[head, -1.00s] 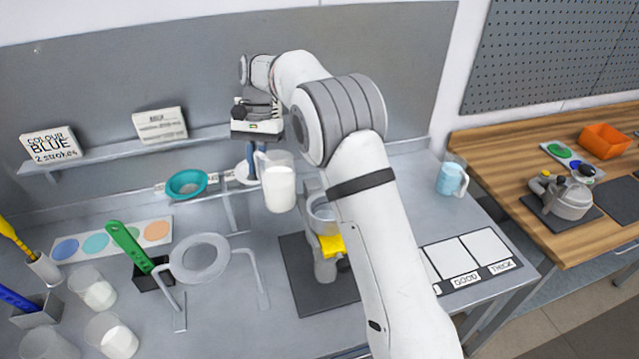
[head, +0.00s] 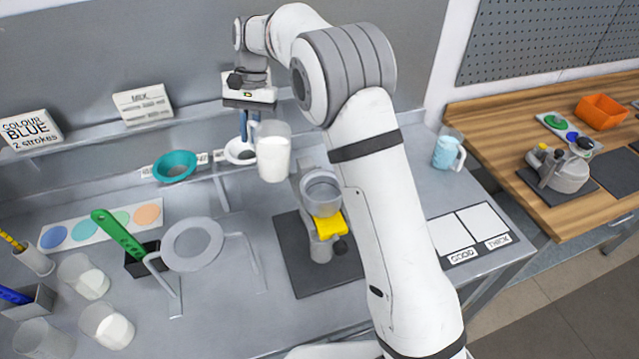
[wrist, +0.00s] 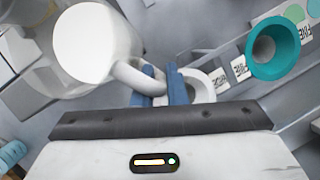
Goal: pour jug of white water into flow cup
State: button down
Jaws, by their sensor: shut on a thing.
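The clear jug (head: 272,160) of white water is held up and looks upright in the head view. It fills the upper left of the wrist view (wrist: 85,45). My gripper (head: 249,130) is shut on the jug's handle, with the blue fingers (wrist: 160,80) on either side of it. A grey cup (head: 322,186) on a stand with a yellow part (head: 327,228), which looks like the flow cup, is below and right of the jug. The jug is apart from this cup and level in its hold.
A ring stand (head: 193,244) and a green-handled tool (head: 118,235) are at left. A teal funnel (head: 175,166) and a white funnel are near the shelf. Beakers of white liquid (head: 108,326) stand front left; a blue jug (head: 448,150) is right.

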aim_at(260, 125)
jog(key=shift+s+d+r+t+y, duration=0.2)
jog(key=shift+d+r+t+y, duration=0.1)
jog(key=shift+y, duration=0.1)
jog(key=shift+s+d+r+n+t+y, duration=0.15)
jog(key=shift+s+d+r+t+y, duration=0.15)
jog(key=shift+r, duration=0.3)
jog(key=shift+s+d+r+n+t+y, duration=0.2)
jog(key=shift+s+r+t+y, duration=0.15)
jog(key=shift+r, duration=0.2)
jog(key=shift+s+d+r+t+y, duration=0.3)
jog(key=shift+s+d+t+y, duration=0.35)
jog(key=shift+y, duration=0.1)
jog(key=shift+s+d+r+t, duration=0.2)
jog(key=shift+d+r+t, duration=0.1)
jog(key=shift+r, duration=0.1)
jog(key=shift+y, duration=0.3)
jog(key=shift+s+d+r+n, duration=0.1)
jog(key=shift+d+r+n, duration=0.05)
jog(key=shift+r+n, duration=0.1)
jog(key=shift+s+d+r, duration=0.15)
jog(key=shift+s+r, duration=0.05)
jog(key=shift+s, duration=0.05)
